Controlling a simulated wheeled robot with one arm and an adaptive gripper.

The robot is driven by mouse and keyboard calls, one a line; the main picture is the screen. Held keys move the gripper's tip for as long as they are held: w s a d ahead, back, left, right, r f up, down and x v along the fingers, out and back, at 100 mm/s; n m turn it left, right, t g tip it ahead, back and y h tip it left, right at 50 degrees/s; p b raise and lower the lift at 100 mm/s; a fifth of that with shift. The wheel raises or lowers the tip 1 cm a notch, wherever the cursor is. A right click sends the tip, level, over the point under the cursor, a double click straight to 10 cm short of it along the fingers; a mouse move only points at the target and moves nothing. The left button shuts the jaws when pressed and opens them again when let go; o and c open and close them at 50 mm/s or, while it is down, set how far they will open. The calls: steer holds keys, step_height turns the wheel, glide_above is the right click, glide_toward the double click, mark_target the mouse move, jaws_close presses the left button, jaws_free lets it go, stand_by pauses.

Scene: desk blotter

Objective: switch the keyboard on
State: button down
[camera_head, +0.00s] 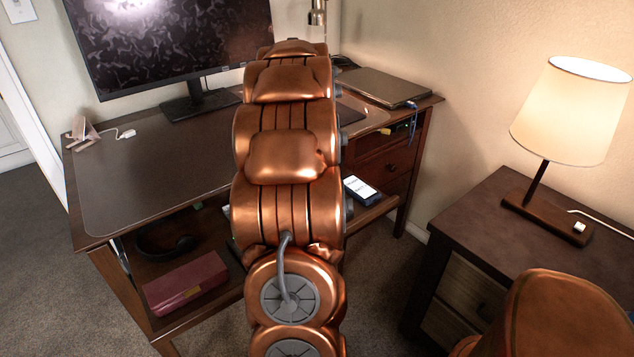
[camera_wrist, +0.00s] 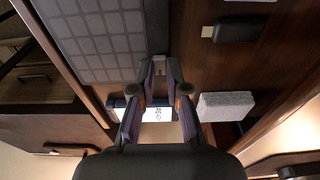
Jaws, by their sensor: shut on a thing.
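The keyboard (camera_wrist: 95,38), with a grid of grey keys, shows at the upper left in the wrist view. In the head view my arm hides it. My gripper (camera_wrist: 160,66) is at the keyboard's right end, with its two fingers drawn in close around a small grey piece (camera_wrist: 157,58) at the keyboard's edge. The piece looks like a switch, but it is too small to be sure. In the head view my gripper is hidden behind my own arm.
A lit phone (camera_head: 360,190) lies on the pulled-out tray, right of my arm. A dark red case (camera_head: 186,283) and black headphones (camera_head: 166,247) lie at the left. The monitor (camera_head: 170,45) and a closed laptop (camera_head: 374,86) stand above. A pale grey block (camera_wrist: 224,106) lies nearby.

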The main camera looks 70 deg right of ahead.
steer(key=shift+s+d+t+y+p, duration=0.15)
steer(key=shift+t+y+p, duration=0.15)
steer(key=shift+y+p, duration=0.2)
steer(key=c, duration=1.2)
jaws_free()
steer(key=shift+o, duration=0.2)
step_height(320, 180, up, 12)
